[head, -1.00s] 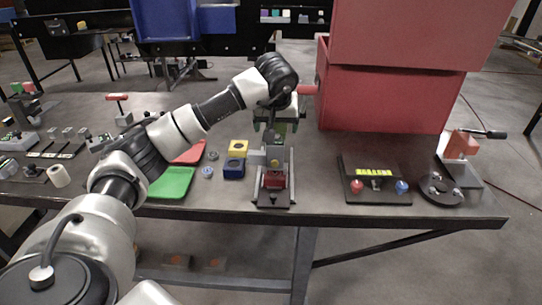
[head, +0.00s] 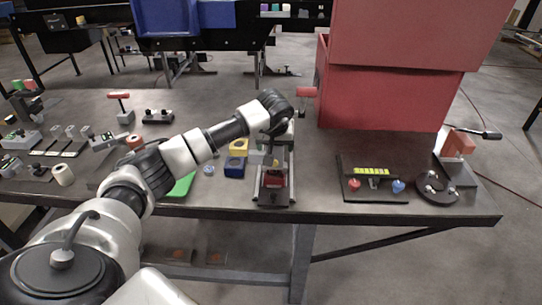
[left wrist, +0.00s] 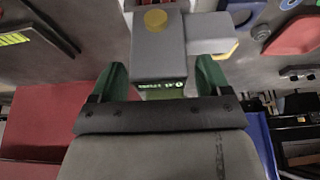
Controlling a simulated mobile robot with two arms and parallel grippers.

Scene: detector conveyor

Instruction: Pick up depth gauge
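The depth gauge, as I take it, is the grey block (left wrist: 158,50) with a yellow disc on its face and a small green display in the left wrist view. In the head view its grey body (head: 256,157) shows partly, at a stand (head: 262,199) with a red block (head: 272,180). My left gripper (left wrist: 161,68) points down over it, with one green finger on each side of the body. Narrow gaps seem to show between fingers and body, so it looks open. In the head view the wrist hides most of the left gripper (head: 275,143). My right gripper is not in view.
A large red box (head: 385,98) is behind right. A black panel with knobs (head: 374,194) and a round black fixture (head: 437,190) sit at right. Bare table lies between stand and panel.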

